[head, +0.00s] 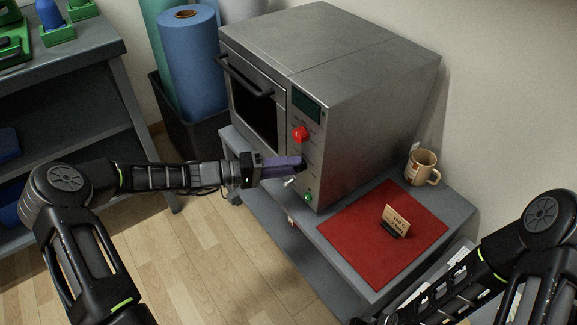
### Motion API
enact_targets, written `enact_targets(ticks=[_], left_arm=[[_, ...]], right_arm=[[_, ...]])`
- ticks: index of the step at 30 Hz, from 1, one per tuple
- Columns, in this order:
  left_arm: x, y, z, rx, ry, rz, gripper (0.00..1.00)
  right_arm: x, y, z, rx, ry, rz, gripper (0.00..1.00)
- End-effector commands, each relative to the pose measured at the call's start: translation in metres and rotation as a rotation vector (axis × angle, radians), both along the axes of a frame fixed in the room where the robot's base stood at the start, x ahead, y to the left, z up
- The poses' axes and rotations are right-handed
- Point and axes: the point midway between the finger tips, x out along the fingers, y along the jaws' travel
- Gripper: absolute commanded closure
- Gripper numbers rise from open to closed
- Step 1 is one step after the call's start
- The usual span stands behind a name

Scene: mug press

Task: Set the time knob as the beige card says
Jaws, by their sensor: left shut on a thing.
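The grey press (355,85) stands on the bench, its control panel facing my left arm. The panel has a dark display, a red knob (300,134) below it and a green button (308,197) near the bottom. My left gripper (297,165) is at the panel between the red knob and the green button, shut on a dark lower knob that its fingers mostly hide. I cannot read the knob's setting or labels. The beige card (397,217) stands in a dark holder on the red mat (350,240); its print is too small to read. My right gripper is out of view.
A beige mug (421,167) stands behind the mat near the wall. The bench (450,211) has little bare surface around the mat. Blue and green rolls stand in a dark bin (190,125) left of the press. A grey shelf is at the far left.

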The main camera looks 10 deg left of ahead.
Motion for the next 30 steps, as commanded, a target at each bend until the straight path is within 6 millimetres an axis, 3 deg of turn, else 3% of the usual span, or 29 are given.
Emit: enact_targets(ticks=[21, 22, 30], left_arm=[[-0.0011, -0.0005, -0.0005, 0.082, -0.064, -0.001, 1.00], [-0.0011, -0.0005, -0.0005, 0.082, -0.064, -0.001, 0.66], [-0.0006, -0.0004, 0.0003, 0.081, -0.065, -0.001, 0.46]], right_arm=[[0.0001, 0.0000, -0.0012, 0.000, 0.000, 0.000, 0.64], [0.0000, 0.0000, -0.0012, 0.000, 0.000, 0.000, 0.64], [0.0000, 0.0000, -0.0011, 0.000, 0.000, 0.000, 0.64]])
